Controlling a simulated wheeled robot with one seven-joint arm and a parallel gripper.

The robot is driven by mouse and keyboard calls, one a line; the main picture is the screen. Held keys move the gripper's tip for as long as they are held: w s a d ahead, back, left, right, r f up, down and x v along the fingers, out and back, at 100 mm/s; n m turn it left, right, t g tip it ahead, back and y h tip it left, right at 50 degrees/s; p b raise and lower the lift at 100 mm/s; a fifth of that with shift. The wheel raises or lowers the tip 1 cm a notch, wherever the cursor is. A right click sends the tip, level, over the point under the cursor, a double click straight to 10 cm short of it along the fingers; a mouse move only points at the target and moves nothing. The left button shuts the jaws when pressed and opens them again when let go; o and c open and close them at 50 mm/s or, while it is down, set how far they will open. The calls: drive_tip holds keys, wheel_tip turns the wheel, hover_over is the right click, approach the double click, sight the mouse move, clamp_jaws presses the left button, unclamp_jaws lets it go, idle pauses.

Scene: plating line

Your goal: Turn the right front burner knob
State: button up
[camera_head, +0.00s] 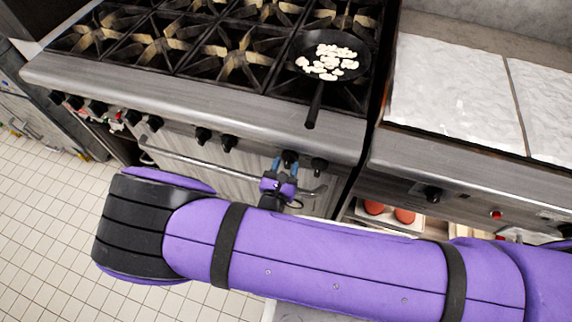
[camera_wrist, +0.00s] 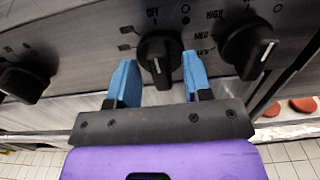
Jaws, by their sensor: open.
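A black burner knob (camera_wrist: 158,52) on the stove's front panel lies between my gripper's two blue fingertips in the wrist view. Its white mark points down in that view, with lettering above it. In the head view this knob (camera_head: 289,157) is second from the stove's right end. My gripper (camera_head: 285,168) is open around it; a gap shows on either side, and I cannot tell whether a finger touches. It also shows in the wrist view (camera_wrist: 160,76). A neighbouring knob (camera_wrist: 248,48) sits to the right, its mark tilted; it is rightmost on the stove (camera_head: 319,166).
A frying pan (camera_head: 352,72) with pale pieces sits on the right front grate, its handle (camera_head: 315,105) reaching over the front edge. An oven handle bar (camera_head: 205,165) runs below the knobs. Another knob (camera_wrist: 25,82) stands at left. A covered counter unit (camera_head: 450,90) adjoins at right.

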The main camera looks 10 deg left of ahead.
drive_tip(key=shift+w, duration=0.2)
clamp_jaws()
drive_tip(key=shift+n, duration=0.3)
drive_tip(key=n, duration=0.4)
drive_tip(key=shift+a, duration=0.1)
drive_tip(key=shift+a+f+n, duration=0.1)
drive_tip(key=shift+n, duration=2)
